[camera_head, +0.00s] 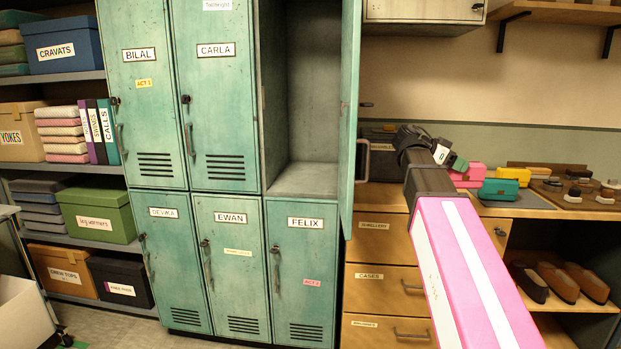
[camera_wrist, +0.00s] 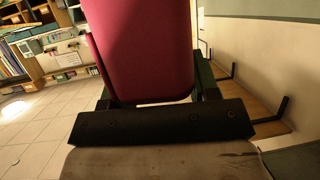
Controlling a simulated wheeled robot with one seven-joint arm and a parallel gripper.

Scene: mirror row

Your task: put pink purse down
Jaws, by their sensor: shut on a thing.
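In the wrist view the purse (camera_wrist: 145,45) is large and dark pink, and sits between the fingers. My gripper (camera_head: 457,165) is shut on it, also seen in the wrist view (camera_wrist: 152,98). My arm partly hides the purse's left side in the head view. I cannot tell whether its underside touches the counter (camera_head: 520,203).
A dark tray (camera_head: 575,198) with several small items is to the right. An open locker door (camera_head: 349,110) stands left of my arm. Drawers (camera_head: 384,286) are below the counter.

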